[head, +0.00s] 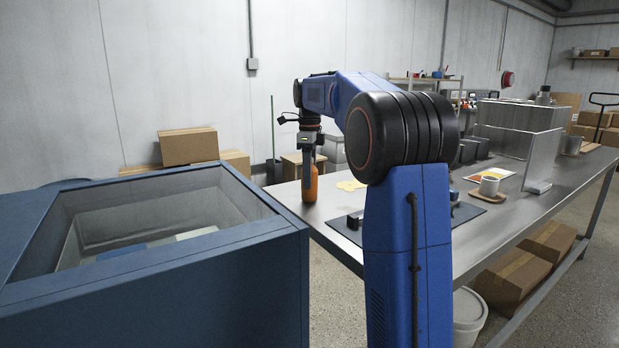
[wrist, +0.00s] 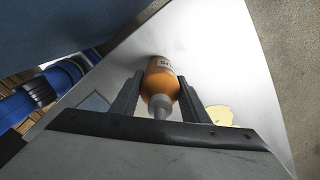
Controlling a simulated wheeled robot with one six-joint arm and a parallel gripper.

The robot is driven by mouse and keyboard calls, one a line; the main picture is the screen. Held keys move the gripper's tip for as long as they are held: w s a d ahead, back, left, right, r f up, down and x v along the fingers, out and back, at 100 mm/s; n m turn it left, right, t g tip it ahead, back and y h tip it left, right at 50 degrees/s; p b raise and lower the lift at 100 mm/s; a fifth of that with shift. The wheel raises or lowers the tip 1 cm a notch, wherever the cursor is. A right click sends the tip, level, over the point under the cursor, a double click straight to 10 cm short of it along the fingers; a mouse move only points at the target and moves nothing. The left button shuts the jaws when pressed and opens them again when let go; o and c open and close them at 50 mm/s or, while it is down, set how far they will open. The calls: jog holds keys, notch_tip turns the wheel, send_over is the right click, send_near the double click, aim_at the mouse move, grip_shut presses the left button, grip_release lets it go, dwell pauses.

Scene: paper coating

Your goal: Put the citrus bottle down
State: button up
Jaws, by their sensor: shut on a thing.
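The citrus bottle (head: 310,186) is orange and stands upright at the near left end of the steel table (head: 335,200). Its base appears to be at the tabletop; I cannot tell whether it bears fully on it. My gripper (head: 309,160) points down over the bottle and is shut on its upper part. In the wrist view the bottle (wrist: 161,82), with a grey cap and a partly visible label, sits between the two dark fingers of my gripper (wrist: 160,97).
A yellow patch (head: 350,185) lies on the table right of the bottle. A blue open-topped bin (head: 270,235) is close on the left.

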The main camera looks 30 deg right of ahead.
jog(key=shift+f, duration=0.15)
jog(key=o, duration=1.2)
jog(key=shift+o, duration=0.2)
notch_tip(320, 180, up, 12)
jog(key=shift+r, duration=0.1)
